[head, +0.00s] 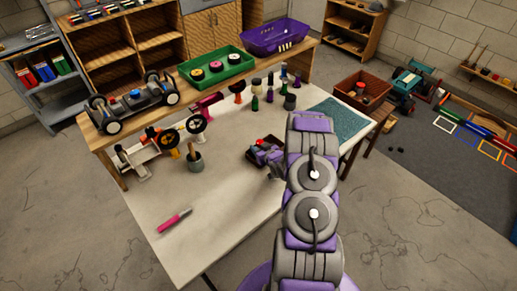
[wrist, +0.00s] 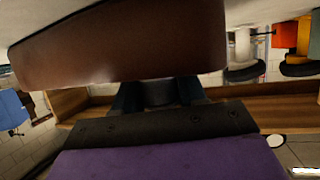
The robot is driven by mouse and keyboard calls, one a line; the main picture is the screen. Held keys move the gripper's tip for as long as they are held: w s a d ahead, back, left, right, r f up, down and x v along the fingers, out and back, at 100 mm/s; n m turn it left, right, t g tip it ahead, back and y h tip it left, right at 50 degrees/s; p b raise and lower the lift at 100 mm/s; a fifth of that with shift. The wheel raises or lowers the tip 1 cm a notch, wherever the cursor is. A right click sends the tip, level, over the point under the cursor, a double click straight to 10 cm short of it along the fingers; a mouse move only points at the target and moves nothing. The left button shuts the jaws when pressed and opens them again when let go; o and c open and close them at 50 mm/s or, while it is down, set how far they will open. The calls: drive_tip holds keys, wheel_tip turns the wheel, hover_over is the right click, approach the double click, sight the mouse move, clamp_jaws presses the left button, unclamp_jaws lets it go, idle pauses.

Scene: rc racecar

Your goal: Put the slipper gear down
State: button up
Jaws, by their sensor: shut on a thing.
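My gripper (head: 273,167) is low over the middle of the table, beside a small dark red tray-like thing (head: 258,146). In the wrist view my gripper (wrist: 158,97) is shut on a dark grey round piece (wrist: 158,91), which I take to be the slipper gear. Only a small part of it shows between the dark fingers. I cannot tell whether the gear touches anything. In the head view my arm and gripper hide the gear.
A teal mat (head: 335,120) lies at the right. The table's front left is mostly clear.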

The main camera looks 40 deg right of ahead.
drive_tip(key=shift+d, duration=0.25)
drive_tip(key=o, duration=0.8)
drive_tip(key=shift+d, duration=0.1)
drive_tip(key=shift+a, duration=0.2)
